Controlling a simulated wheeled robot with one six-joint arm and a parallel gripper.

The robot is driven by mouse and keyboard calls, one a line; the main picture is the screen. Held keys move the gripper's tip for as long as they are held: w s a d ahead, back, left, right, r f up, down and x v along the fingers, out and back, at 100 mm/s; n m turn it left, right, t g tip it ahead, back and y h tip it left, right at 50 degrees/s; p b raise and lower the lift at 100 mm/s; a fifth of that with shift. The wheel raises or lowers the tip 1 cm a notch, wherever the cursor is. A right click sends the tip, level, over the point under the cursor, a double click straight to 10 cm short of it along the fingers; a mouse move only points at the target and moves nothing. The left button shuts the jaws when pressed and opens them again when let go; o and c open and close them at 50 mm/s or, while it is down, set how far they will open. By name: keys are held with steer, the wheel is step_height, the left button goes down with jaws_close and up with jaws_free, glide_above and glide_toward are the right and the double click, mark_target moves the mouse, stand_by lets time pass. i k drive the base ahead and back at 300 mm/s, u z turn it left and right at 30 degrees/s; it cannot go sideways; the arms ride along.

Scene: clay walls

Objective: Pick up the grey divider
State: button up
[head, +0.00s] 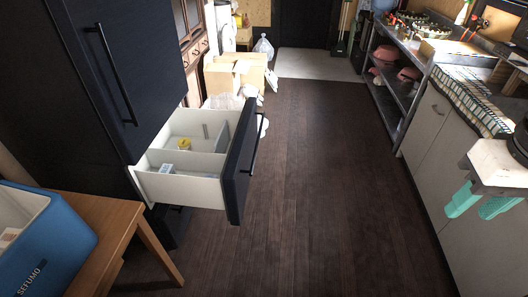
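An open drawer (190,190) with white walls and a dark front sticks out of the dark cabinet at left. Inside it, a grey upright panel (222,137) stands near the drawer front, towards the back; it looks like the grey divider. A small grey strip (205,131) shows to its left, and I cannot tell whether it belongs to the divider. A yellow item (184,144) and a small pale blue and white box (168,169) also lie in the drawer. My gripper (479,206), with teal fingers, is at the far right, far from the drawer. Its fingers are apart and nothing shows between them.
A wooden table (118,218) with a blue cooler box (50,246) stands at front left. Cardboard boxes (235,73) and plastic bags (263,47) are behind the drawer. A counter (440,125) and metal shelf line the right side. The dark wood floor between is clear.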

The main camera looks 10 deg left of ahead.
mark_target(220, 145)
steer(key=z, duration=0.5)
steer(key=i, duration=1.55)
steer(key=u, duration=1.3)
steer(key=i, duration=0.95)
steer(key=u, duration=0.95)
